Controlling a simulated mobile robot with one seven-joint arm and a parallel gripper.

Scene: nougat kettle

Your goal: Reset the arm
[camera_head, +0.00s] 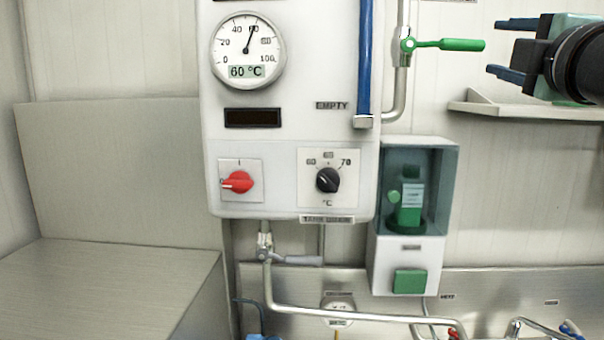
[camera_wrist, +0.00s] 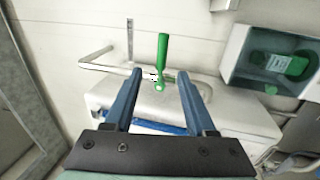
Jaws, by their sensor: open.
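My gripper (camera_head: 512,48) is at the upper right of the head view, with its two blue fingers pointing left and apart. In the wrist view my gripper (camera_wrist: 157,98) is open with nothing between its fingers. A green lever handle (camera_head: 448,45) on a pipe valve lies to the left of the fingers, apart from them. In the wrist view the green handle (camera_wrist: 162,58) shows beyond the gap between the fingers. Part of my dark wrist shows at the right edge of the head view.
A white control box (camera_head: 290,205) carries a 60 °C gauge (camera_head: 247,52), a red switch (camera_head: 237,182) and a black dial (camera_head: 328,180). A dispenser (camera_head: 405,265) with a green bottle hangs beside it. A wall shelf (camera_head: 480,107) lies below my gripper.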

